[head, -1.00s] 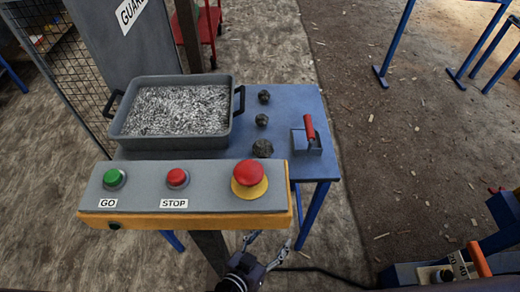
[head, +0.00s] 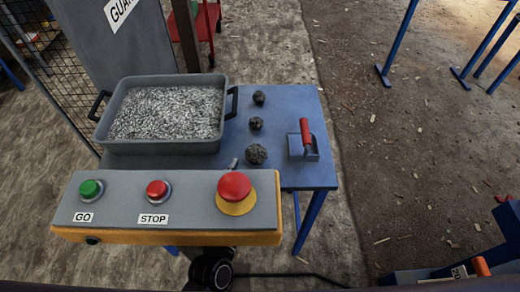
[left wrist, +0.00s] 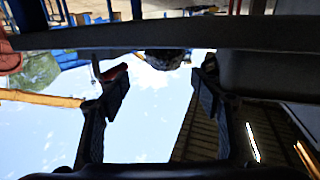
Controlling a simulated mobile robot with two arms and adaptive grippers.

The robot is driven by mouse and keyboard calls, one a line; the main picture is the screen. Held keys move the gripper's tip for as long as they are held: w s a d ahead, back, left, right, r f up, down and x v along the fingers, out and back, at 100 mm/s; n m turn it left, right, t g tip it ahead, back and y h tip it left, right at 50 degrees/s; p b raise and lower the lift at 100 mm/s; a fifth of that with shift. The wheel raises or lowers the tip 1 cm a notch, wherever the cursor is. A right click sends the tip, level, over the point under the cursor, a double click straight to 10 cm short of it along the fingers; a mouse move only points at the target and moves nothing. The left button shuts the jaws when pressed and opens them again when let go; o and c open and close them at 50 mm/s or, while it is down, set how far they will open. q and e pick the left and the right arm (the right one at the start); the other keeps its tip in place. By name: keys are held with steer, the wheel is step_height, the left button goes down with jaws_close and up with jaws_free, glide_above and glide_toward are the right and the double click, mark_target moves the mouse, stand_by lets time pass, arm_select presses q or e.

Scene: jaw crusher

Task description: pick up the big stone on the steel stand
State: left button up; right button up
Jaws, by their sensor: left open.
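The big stone (head: 257,154) is dark and rough. It lies at the near edge of the blue stand (head: 285,112), just behind the control box. My left gripper is mostly hidden by the control box in the head view; what looks like one fingertip (head: 234,163) shows over its back edge, just left of the stone. In the left wrist view my left gripper (left wrist: 160,82) is open and empty. The big stone (left wrist: 165,59) appears there beyond the gap between the fingers, partly cut off by a dark edge. My right gripper is not in view.
The control box (head: 130,205) with green, red and large red buttons stands in front of the stand. A gravel tray (head: 225,118) fills the stand's left. Two smaller stones (head: 259,97) (head: 256,123) lie behind the big one.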

mark_target(254, 154)
arm_select(q)
steer(key=shift+x, duration=1.1)
steer(key=shift+w+r+p, duration=0.25)
steer(key=shift+w+p, duration=0.1)
steer(key=shift+w, duration=0.35)
steer(key=x, duration=0.3)
steer(key=shift+w+a, duration=0.2)
steer(key=shift+w, duration=0.15)
steer(key=shift+w+f, duration=0.1)
steer(key=shift+w, duration=0.15)
steer(key=shift+d, duration=0.1)
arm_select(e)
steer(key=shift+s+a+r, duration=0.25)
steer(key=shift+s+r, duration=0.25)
arm_select(q)
steer(key=c, duration=1.5)
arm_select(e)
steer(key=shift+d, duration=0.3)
